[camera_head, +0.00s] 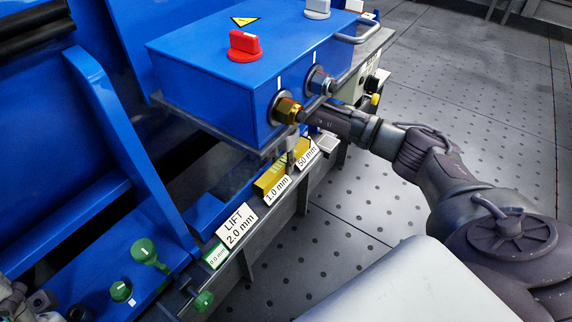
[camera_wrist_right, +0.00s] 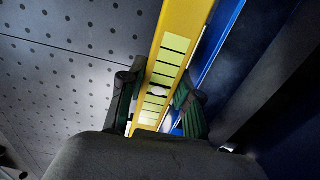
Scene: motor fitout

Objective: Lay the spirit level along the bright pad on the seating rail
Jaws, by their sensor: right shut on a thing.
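The spirit level (camera_wrist_right: 177,45) is a long yellow bar with pale green-yellow panels and a small white oval in the right wrist view. It runs between the two fingers of my right gripper (camera_wrist_right: 158,103), which is shut on it. In the head view my right gripper (camera_head: 292,162) is below the front edge of the blue box, partly hidden by it. Part of the yellow level (camera_head: 268,178) shows there, behind the labels of the seating rail (camera_head: 262,233). I cannot make out the bright pad or whether the level touches the rail. My left gripper is not visible.
The blue box (camera_head: 205,75) with a red knob (camera_head: 244,46) and a brass fitting (camera_head: 288,110) overhangs the rail close to my right gripper. White labels (camera_head: 236,225) stand along the rail. Green knobs (camera_head: 145,251) are at lower left. Perforated floor (camera_head: 460,90) lies clear at right.

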